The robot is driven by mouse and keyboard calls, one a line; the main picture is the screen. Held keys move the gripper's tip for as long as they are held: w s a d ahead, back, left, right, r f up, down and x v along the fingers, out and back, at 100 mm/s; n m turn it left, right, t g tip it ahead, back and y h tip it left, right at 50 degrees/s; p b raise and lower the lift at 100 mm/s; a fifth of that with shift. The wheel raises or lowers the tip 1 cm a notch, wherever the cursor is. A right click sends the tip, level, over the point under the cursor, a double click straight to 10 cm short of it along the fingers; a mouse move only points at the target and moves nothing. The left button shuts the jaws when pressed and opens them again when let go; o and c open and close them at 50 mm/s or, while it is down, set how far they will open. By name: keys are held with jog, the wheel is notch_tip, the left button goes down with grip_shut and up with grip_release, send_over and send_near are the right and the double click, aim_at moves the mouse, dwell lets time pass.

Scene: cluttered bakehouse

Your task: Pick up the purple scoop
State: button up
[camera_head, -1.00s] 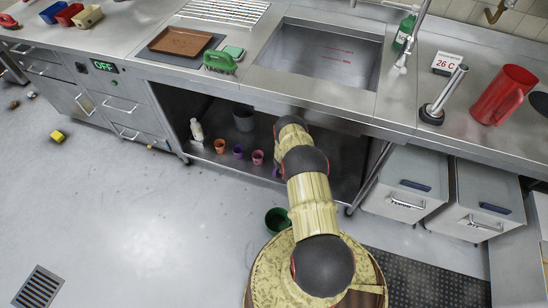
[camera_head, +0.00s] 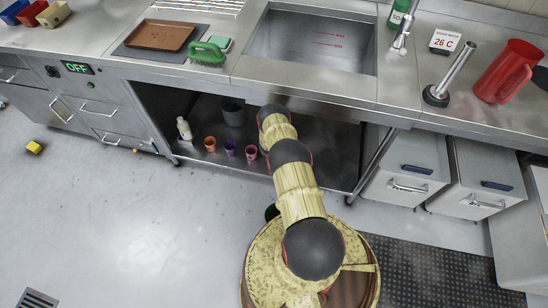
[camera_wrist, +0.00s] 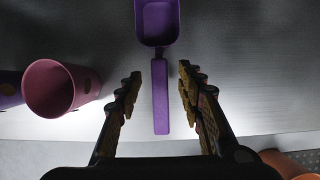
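The purple scoop (camera_wrist: 160,88) lies on the grey shelf in the wrist view. Its bowl is at the top of the picture and its handle points down toward me. My gripper (camera_wrist: 158,75) is open, with one finger on each side of the handle, and I see a gap on both sides. The handle is not held. In the head view my arm hides the scoop and the gripper, which reach under the counter.
A pink cup (camera_wrist: 49,89) stands left of the gripper, with a purple cup (camera_wrist: 10,90) beyond it. The head view shows an orange cup (camera_head: 209,144), a white bottle (camera_head: 184,129) and a grey pot (camera_head: 232,112) on the lower shelf (camera_head: 318,170). The counter (camera_head: 240,85) overhangs the arm.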

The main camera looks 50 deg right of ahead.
jog(key=shift+b+x, duration=1.05)
jog(key=shift+x, duration=0.4)
jog(key=shift+c, duration=0.4)
grip_shut()
